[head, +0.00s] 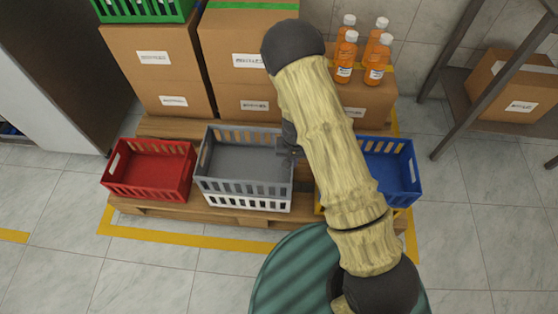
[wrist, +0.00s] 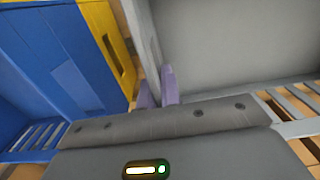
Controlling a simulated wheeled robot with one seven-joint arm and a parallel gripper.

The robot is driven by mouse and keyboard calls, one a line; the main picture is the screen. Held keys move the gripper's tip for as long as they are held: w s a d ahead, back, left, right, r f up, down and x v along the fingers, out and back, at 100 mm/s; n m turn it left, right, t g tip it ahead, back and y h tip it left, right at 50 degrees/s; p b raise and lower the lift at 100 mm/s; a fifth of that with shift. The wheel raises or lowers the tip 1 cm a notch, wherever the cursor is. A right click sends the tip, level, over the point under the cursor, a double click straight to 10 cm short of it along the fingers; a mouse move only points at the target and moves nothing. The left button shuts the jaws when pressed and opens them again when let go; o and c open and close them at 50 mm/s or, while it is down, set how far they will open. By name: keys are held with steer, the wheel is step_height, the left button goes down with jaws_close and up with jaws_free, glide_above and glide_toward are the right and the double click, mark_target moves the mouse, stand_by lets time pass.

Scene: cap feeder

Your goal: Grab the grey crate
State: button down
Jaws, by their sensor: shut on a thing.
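The grey crate (head: 243,183) sits on top of a white crate (head: 250,203) on the pallet, between a red crate and a blue crate. It looks empty and level. My gripper (head: 291,152) is at its right side wall, partly hidden by my arm in the head view. In the wrist view, the purple fingers (wrist: 158,90) are shut on the rim of the grey crate's wall (wrist: 230,50), which fills the right of that view.
The red crate (head: 150,187) stands close on the left. The blue crate (head: 399,172) stands on the right, with yellow beside it in the wrist view (wrist: 108,45). Cardboard boxes (head: 157,75) and orange bottles (head: 345,60) stand behind. A metal shelf (head: 465,95) is at right.

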step_height(320, 180, up, 10)
steer(key=p, duration=0.4)
steer(key=shift+f, duration=0.1)
steer(key=shift+w, duration=0.1)
